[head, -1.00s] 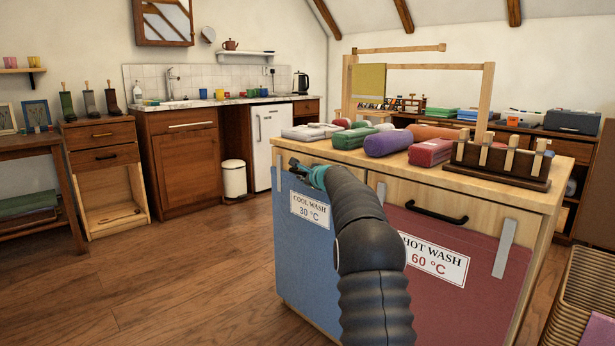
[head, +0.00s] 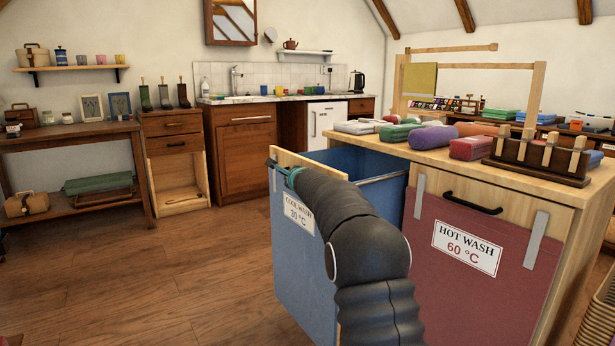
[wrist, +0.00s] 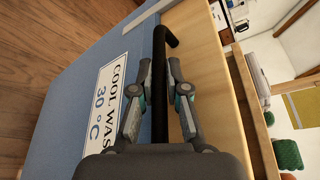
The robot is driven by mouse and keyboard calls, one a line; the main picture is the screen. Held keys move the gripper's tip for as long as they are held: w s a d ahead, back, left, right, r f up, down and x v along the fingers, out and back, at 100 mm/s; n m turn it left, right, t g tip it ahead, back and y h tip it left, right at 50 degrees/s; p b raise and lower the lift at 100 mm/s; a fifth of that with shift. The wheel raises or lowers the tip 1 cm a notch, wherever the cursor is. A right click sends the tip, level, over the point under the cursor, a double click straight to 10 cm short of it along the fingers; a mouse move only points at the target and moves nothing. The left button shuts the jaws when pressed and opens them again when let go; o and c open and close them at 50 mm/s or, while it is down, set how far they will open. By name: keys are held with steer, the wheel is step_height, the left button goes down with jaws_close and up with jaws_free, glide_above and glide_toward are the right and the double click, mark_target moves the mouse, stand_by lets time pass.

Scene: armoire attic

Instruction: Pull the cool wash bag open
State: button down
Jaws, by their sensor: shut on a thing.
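The blue cool wash bag (head: 300,255) hangs from a wooden front that stands well out from the cabinet. Its open top shows the blue inside (head: 372,170). Its white label reads COOL WASH 30 °C and is partly behind my arm in the head view. In the wrist view the label (wrist: 108,105) shows to the left of the black bar handle (wrist: 160,85). My gripper (wrist: 160,80) is shut on this handle, with one finger on each side. In the head view my arm hides most of the gripper and the handle.
The red hot wash bag (head: 462,270) hangs flush on the cabinet, right beside the cool wash bag. Rolled cloths (head: 433,138) and a dark wooden rack (head: 536,160) stand on the cabinet top (head: 410,153). The wooden floor (head: 200,290) to the left is clear.

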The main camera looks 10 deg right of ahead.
steer(key=shift+s+a, duration=0.2)
steer(key=shift+a, duration=0.4)
steer(key=c, duration=1.4)
jaws_free()
steer(key=shift+d, duration=0.1)
steer(key=shift+c, duration=0.2)
